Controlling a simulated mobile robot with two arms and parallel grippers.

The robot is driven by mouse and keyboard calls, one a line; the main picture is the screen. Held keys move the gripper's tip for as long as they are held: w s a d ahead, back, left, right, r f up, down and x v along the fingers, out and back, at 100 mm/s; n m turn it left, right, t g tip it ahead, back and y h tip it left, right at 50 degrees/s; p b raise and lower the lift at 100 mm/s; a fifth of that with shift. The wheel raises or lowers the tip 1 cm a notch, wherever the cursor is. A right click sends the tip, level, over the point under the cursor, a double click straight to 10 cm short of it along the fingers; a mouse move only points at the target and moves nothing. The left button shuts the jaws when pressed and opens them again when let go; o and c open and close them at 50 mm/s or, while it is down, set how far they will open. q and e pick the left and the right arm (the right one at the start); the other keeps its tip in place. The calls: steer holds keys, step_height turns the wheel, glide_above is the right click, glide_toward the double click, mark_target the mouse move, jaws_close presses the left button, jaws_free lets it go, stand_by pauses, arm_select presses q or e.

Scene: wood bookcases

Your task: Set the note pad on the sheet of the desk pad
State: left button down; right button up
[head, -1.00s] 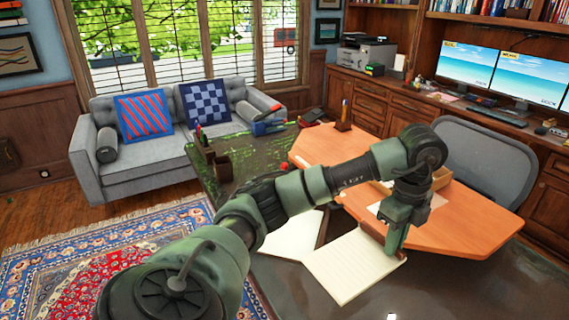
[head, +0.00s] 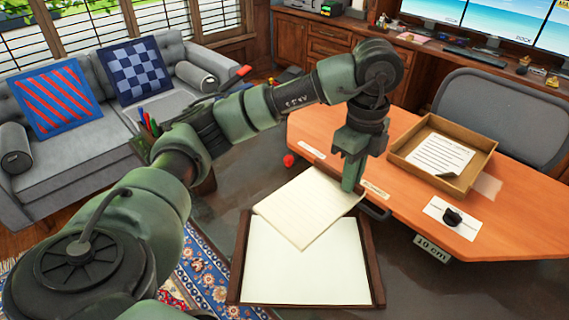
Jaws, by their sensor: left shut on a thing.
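The note pad (head: 308,207) is a cream lined pad, held at its right end by my left gripper (head: 352,178), which is shut on it. The desk pad has a dark wooden frame (head: 372,262) and a large pale blank sheet (head: 305,268). In the head view the note pad overlaps the far part of the sheet and hides it. I cannot tell whether the note pad touches the sheet or hangs above it. My right gripper is not in view.
An orange-topped desk section (head: 330,142) lies behind, carrying a wooden tray (head: 460,180) with a paper in it and a white card with a small black object (head: 452,216). A pen holder (head: 148,140) stands left. A grey chair (head: 500,115) is at the back right.

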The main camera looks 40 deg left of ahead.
arm_select(q)
steer(key=shift+a+f, duration=0.15)
steer(key=shift+f, duration=0.2)
step_height(320, 180, down, 14)
steer(key=shift+f+b, duration=0.2)
steer(key=shift+b, duration=0.5)
steer(key=shift+f, duration=2.4)
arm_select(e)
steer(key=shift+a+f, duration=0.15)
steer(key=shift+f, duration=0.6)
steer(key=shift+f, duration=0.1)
arm_select(q)
steer(key=shift+f, duration=0.2)
steer(key=c, duration=1.5)
jaws_free()
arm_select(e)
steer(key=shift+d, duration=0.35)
